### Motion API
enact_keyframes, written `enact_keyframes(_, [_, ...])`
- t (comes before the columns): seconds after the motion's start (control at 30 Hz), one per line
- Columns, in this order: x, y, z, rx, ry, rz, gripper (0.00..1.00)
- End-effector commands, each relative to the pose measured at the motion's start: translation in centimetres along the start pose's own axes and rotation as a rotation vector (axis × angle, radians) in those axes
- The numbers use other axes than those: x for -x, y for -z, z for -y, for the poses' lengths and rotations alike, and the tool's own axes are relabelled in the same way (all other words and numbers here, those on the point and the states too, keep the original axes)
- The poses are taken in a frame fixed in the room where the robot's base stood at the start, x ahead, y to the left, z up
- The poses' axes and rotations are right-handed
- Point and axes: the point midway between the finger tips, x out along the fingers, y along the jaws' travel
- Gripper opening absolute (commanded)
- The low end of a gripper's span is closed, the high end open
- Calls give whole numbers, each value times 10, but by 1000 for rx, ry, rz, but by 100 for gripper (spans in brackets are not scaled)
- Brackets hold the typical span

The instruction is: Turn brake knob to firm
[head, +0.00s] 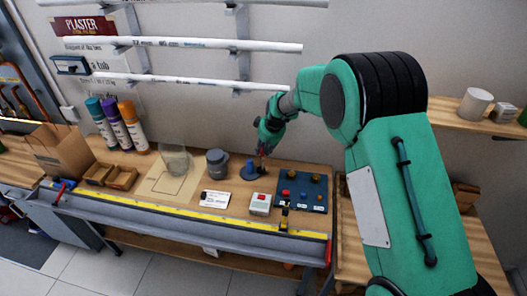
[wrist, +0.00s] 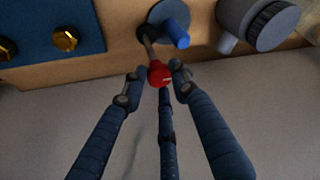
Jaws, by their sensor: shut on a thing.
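In the wrist view a red knob (wrist: 159,77) sits at the end of a short metal lever, which runs to a round dark base (wrist: 152,32) with a blue peg (wrist: 176,33). My gripper (wrist: 158,72) has its fingers around the red knob and is shut on it. In the head view my gripper (head: 264,152) reaches down to the round base (head: 253,173) on the bench, and the knob is mostly hidden by the fingers. No firm marking is legible in either view.
A blue panel (head: 314,203) with brass fittings lies right of the base. A grey cylinder (head: 216,163) stands close on the left. White pipes (head: 190,43) hang on the wall behind.

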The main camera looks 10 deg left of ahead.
Motion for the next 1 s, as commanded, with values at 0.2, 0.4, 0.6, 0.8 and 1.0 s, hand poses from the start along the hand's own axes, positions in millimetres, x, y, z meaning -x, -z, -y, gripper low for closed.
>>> enact_keyframes(0.2, [-3,0,-2,108,44,-3,2])
enact_keyframes(0.4, [-2,0,-2,198,81,-4,2])
enact_keyframes(0.6, [0,1,-1,222,91,-3,2])
enact_keyframes(0.8, [1,2,-1,221,91,-4,30])
enact_keyframes(1.0, [0,1,-1,220,91,-3,46])
